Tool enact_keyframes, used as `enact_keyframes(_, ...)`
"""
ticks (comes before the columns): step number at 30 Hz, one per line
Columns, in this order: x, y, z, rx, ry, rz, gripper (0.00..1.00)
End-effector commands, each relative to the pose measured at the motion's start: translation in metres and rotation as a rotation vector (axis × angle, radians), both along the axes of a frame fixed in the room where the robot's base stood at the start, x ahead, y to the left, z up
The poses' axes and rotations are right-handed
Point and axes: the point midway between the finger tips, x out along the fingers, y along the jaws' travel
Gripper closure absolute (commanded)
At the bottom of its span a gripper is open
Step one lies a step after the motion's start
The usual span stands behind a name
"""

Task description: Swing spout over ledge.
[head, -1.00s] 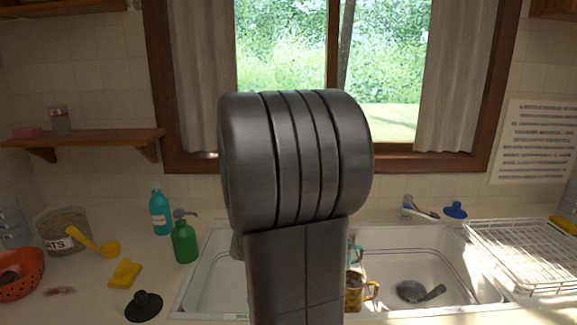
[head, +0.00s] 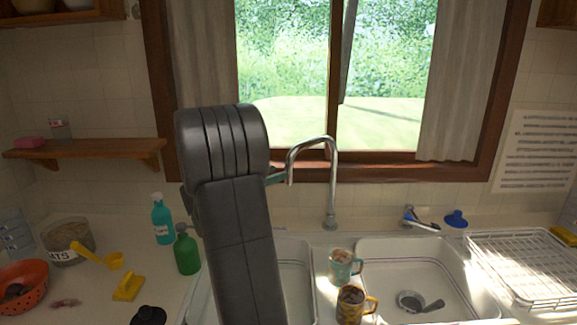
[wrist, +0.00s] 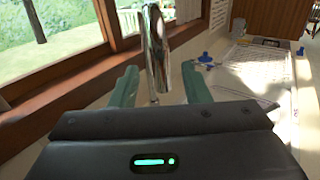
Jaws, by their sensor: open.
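The chrome gooseneck spout (head: 333,178) rises behind the double sink. Its bend points left and its outlet end is on the left basin's side. In the wrist view the spout (wrist: 158,50) stands between the two green fingers of my gripper (wrist: 160,76), with gaps visible on both sides. In the head view a green finger of my gripper (head: 278,178) shows beside the outlet end; my arm hides the rest. The ledge (head: 322,288) is the white divider between the left basin (head: 294,268) and the right basin (head: 440,262).
A dish rack (head: 520,262) is at right. A green bottle (head: 187,253) and a teal bottle (head: 162,220) stand left of the sink. The window frame (head: 312,170) is close behind.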

Motion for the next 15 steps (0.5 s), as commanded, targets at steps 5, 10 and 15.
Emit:
enact_keyframes(5, 0.019, -0.028, 0.002, 0.001, 0.001, -0.005, 0.57)
enact_keyframes(10, 0.031, -0.042, 0.000, 0.001, 0.001, -0.002, 0.57)
enact_keyframes(15, 0.035, -0.047, 0.000, 0.001, 0.001, 0.000, 0.57)
